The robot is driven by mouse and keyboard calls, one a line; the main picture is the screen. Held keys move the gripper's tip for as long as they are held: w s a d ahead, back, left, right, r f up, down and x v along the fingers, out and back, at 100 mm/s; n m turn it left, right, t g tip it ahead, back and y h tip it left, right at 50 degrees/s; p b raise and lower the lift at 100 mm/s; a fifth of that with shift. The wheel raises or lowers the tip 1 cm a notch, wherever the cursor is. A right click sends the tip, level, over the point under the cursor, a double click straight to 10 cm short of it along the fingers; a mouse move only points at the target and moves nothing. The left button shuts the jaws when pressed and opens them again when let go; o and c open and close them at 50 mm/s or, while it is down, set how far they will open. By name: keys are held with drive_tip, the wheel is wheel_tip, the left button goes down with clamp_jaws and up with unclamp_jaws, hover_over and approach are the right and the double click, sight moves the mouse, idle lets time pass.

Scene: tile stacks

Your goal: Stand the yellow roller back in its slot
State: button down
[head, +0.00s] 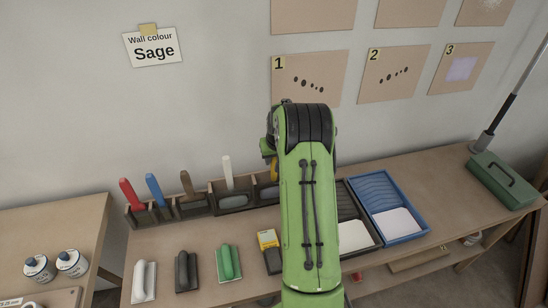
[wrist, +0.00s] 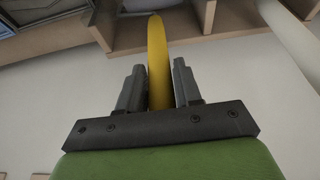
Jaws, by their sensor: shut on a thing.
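The yellow roller (wrist: 157,40) stands between the two fingers of my gripper (wrist: 158,68) in the wrist view, and the fingers are shut on its handle. In the head view only a small yellow part of the roller (head: 274,168) shows beside my green arm; my arm hides my gripper and the rest of the roller. The dark slotted rack (head: 198,209) runs along the wall, and its right end is partly behind my arm. In the wrist view, rack compartments (wrist: 205,36) lie by the roller's far end. I cannot tell whether the roller is inside a slot.
Red (head: 129,193), blue (head: 154,188), brown (head: 187,184) and white (head: 227,172) handles stand in the rack. White (head: 144,280), black (head: 187,270) and green (head: 229,262) floats lie in front. A blue paint tray (head: 378,190) and green toolbox (head: 503,180) are at right.

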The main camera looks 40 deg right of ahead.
drive_tip(key=shift+f+b, duration=0.3)
drive_tip(key=shift+f, duration=0.15)
drive_tip(key=c, duration=0.7)
unclamp_jaws()
drive_tip(key=shift+r, duration=0.15)
drive_tip(key=p+v, duration=0.2)
drive_tip(key=v, duration=1.3)
drive_tip(key=shift+s+r, duration=0.1)
drive_tip(key=shift+r, duration=0.15)
